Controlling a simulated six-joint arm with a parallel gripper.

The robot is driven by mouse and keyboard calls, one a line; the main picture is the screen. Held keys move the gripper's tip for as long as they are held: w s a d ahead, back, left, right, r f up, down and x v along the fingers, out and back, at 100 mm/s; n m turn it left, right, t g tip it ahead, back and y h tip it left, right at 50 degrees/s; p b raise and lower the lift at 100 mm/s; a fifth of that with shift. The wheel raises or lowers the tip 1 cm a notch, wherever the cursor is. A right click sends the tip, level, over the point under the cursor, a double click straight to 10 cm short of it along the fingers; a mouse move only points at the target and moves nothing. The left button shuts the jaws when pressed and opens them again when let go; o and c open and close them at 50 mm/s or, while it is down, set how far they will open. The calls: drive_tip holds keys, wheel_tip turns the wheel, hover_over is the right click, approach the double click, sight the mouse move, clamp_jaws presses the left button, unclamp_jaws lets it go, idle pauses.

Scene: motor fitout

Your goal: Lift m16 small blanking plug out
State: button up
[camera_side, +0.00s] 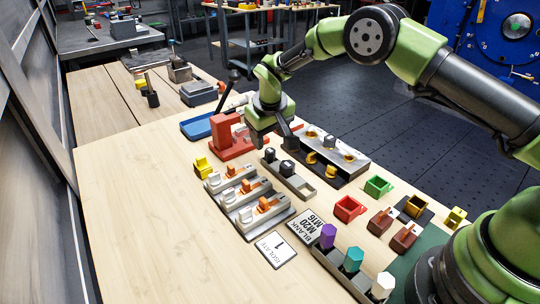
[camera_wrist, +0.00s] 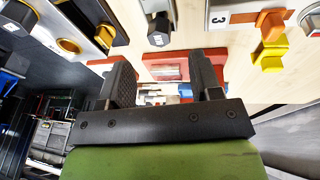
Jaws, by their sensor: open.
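Two dark plugs stand in a long grey rack (camera_side: 303,186): one at the far end (camera_side: 270,154) and one nearer the middle (camera_side: 287,168). I cannot read which is M16. My gripper (camera_side: 274,138) is above the table close to the rack's far end, between the red block (camera_side: 230,138) and the grey fixture with brass rings (camera_side: 345,157). In the wrist view my gripper (camera_wrist: 164,68) is open, its fingers wide apart with nothing between them.
Grey switch units (camera_side: 246,194) with orange levers and a yellow piece (camera_side: 202,167) lie left of the rack. A label card (camera_side: 306,226), coloured plugs (camera_side: 328,235), a red bin (camera_side: 349,208) and a green bin (camera_side: 378,187) are nearer. The table's left side is clear.

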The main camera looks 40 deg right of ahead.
sight(270, 151)
drive_tip(key=shift+s+x, duration=0.2)
drive_tip(key=shift+x, duration=2.55)
drive_tip(key=shift+a, duration=0.1)
drive_tip(key=c, duration=1)
